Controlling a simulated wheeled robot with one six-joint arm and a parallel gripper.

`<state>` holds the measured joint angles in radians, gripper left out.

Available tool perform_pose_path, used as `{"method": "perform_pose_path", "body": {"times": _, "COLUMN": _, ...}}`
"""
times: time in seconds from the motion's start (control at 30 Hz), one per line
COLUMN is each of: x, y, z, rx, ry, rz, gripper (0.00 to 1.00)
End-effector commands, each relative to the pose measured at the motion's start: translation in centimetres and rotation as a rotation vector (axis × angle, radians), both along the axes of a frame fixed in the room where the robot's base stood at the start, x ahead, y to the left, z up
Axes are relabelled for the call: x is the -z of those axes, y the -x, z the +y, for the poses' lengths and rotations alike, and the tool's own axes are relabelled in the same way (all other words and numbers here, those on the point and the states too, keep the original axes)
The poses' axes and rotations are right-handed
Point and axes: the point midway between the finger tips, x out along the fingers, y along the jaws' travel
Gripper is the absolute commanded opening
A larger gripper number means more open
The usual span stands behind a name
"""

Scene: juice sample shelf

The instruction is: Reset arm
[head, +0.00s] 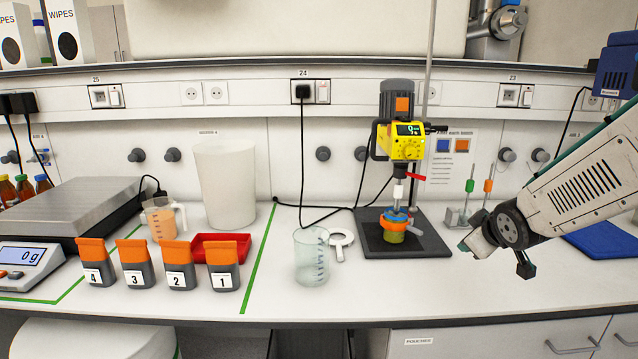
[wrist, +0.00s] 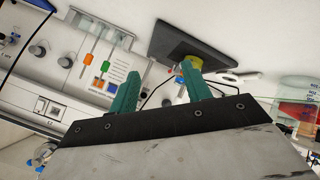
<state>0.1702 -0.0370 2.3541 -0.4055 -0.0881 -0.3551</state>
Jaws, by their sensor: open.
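My gripper (head: 495,255) is at the right of the head view, above the front part of the bench. It is held in the air, clear of the bench items. In the wrist view, its two green fingers (wrist: 160,85) stand apart with nothing between them. My arm comes in from the right edge of the head view.
Several numbered pouches (head: 223,268), a red tray (head: 245,240), a jug (head: 160,222) and a scale (head: 30,262) are further left. The front bench right of the beaker is clear.

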Motion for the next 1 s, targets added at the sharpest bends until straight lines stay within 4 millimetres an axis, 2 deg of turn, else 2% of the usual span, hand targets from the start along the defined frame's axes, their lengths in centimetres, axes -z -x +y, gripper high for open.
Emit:
{"method": "perform_pose_path", "body": {"times": 0.1, "x": 0.8, "y": 6.1, "z": -0.2, "rx": 0.181, "ry": -0.088, "rz": 0.201, "gripper": 0.48}}
{"method": "perform_pose_path", "body": {"times": 0.17, "x": 1.0, "y": 9.6, "z": 0.2, "rx": 0.269, "ry": -0.134, "rz": 0.302, "gripper": 0.48}}
{"method": "perform_pose_path", "body": {"times": 0.23, "x": 1.0, "y": 13.8, "z": 0.9, "rx": 0.367, "ry": -0.19, "rz": 0.417, "gripper": 0.48}}
{"method": "perform_pose_path", "body": {"times": 0.4, "x": -0.3, "y": 25.1, "z": 4.3, "rx": 0.557, "ry": -0.316, "rz": 0.682, "gripper": 0.48}}
{"method": "perform_pose_path", "body": {"times": 0.5, "x": -1.3, "y": 30.2, "z": 6.3, "rx": 0.603, "ry": -0.366, "rz": 0.78, "gripper": 0.48}}
{"method": "perform_pose_path", "body": {"times": 0.6, "x": -2.2, "y": 33.0, "z": 7.5, "rx": 0.594, "ry": -0.396, "rz": 0.803, "gripper": 0.48}}
{"method": "perform_pose_path", "body": {"times": 0.63, "x": -2.4, "y": 33.4, "z": 7.7, "rx": 0.586, "ry": -0.401, "rz": 0.793, "gripper": 0.48}}
{"method": "perform_pose_path", "body": {"times": 0.8, "x": -3.5, "y": 33.9, "z": 8.1, "rx": 0.549, "ry": -0.411, "rz": 0.732, "gripper": 0.48}}
{"method": "perform_pose_path", "body": {"times": 1.0, "x": -3.6, "y": 34.0, "z": 8.2, "rx": 0.54, "ry": -0.41, "rz": 0.725, "gripper": 0.48}}
